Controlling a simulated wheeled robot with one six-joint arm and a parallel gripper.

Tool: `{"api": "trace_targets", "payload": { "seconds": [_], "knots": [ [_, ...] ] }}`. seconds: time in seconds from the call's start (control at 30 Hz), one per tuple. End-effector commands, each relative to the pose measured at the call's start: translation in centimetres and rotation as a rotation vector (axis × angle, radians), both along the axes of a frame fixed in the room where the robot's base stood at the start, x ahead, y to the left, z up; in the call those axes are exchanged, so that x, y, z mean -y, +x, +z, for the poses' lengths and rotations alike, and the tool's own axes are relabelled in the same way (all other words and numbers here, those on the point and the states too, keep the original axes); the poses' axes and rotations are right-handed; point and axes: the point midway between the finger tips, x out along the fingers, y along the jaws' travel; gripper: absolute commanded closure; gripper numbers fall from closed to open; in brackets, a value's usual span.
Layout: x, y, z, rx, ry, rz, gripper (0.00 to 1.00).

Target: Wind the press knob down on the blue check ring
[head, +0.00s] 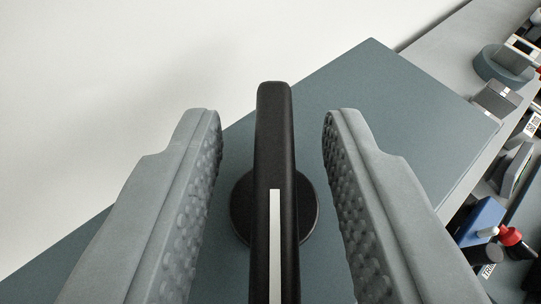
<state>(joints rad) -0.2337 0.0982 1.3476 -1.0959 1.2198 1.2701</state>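My gripper (272,135) is open, with its two grey, bumpy-padded fingers on either side of a black bar-shaped knob (274,130). There is a clear gap between the knob and each finger. The knob has a white stripe along its top and sits over a round black disc (308,213) on a blue-grey flat top (370,90). I cannot make out the blue check ring for certain in this view.
At the right, below the flat top's edge, several items crowd a grey bench: a round blue-grey dish (503,66), a grey box (495,98), a blue block (481,220) and a red knob-like part (511,236). A pale wall or floor fills the upper left.

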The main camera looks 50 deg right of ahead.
Motion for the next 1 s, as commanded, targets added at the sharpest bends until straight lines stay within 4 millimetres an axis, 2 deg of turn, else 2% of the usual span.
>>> {"api": "trace_targets", "payload": {
  "seconds": [0.17, 0.8, 1.0],
  "knots": [
    [-1.4, -1.1, 0.8, 0.001, 0.000, 0.002, 0.67],
    [-10.4, -8.2, 5.5, 0.001, 0.001, 0.003, 0.67],
    [-12.0, -9.5, 6.3, 0.001, 0.000, 0.002, 0.67]
  ]
}}
